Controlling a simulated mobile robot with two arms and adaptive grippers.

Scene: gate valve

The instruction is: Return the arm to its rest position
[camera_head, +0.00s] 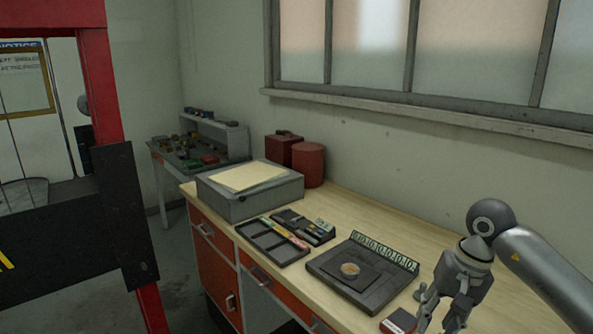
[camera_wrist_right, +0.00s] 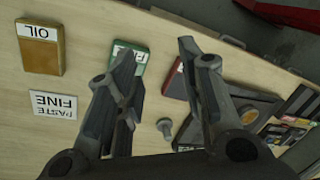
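My right arm enters from the right in the head view. Its gripper (camera_head: 447,308) points down over the near right part of the wooden workbench (camera_head: 345,205). In the right wrist view the two fingers of the right gripper (camera_wrist_right: 158,75) are spread apart with nothing held between them. A small grey knob-like part (camera_wrist_right: 165,128) lies on the bench top, seen between the fingers and apart from them. My left gripper is not in view.
A dark tray (camera_head: 322,268) holds a round brass-coloured part (camera_head: 350,269), left of my right gripper. A red box (camera_head: 398,321) lies near the gripper. The wrist view shows an OIL box (camera_wrist_right: 41,50), a FINE PASTE label (camera_wrist_right: 56,105) and a green box (camera_wrist_right: 128,57). A wall stands behind.

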